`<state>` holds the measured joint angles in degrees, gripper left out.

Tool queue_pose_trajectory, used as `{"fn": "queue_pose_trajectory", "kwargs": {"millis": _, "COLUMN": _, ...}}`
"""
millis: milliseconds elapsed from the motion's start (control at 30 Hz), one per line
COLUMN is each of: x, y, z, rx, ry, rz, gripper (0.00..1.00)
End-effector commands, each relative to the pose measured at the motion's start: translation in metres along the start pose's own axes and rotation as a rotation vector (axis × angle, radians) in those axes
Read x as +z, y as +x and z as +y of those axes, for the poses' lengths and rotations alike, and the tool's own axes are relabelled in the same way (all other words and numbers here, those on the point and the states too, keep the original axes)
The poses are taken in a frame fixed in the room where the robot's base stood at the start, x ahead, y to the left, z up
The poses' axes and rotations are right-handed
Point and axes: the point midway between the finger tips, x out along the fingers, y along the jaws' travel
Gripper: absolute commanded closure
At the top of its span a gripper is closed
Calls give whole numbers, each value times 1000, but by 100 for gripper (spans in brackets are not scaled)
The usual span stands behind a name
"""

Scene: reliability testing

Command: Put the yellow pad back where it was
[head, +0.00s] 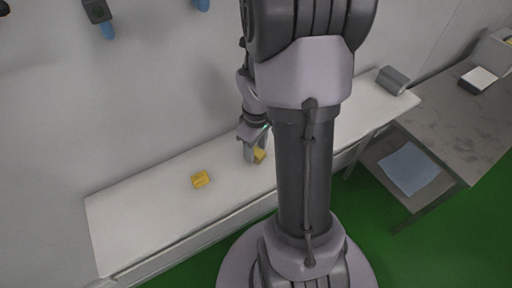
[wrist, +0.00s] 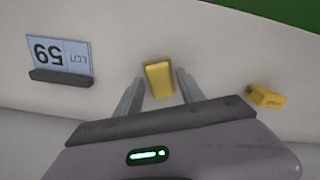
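A yellow pad (wrist: 158,80), a small block, lies between or just beyond my fingertips in the wrist view. In the head view this yellow pad (head: 260,156) shows beside my fingers on the white bench. My gripper (head: 256,150) points down at the bench; in the wrist view my gripper (wrist: 159,76) has its fingers apart, one on each side of the pad, with a narrow gap showing on both sides. A second yellow piece (wrist: 265,96) with dark marks lies to the right in the wrist view; in the head view a yellow piece (head: 200,179) lies left of my gripper.
A grey table (head: 460,115) stands right.

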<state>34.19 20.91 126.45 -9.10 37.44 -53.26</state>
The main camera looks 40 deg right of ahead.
Motion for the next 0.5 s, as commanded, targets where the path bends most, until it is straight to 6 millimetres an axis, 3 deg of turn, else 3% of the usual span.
{"fn": "queue_pose_trajectory", "kwargs": {"millis": 333, "x": 0, "y": -5, "z": 0, "rx": 0, "ry": 0, "rz": 0, "gripper": 48}}
{"fn": "queue_pose_trajectory", "kwargs": {"millis": 500, "x": -1, "y": -44, "z": 0, "rx": 2, "ry": 1, "rz": 3, "gripper": 48}}
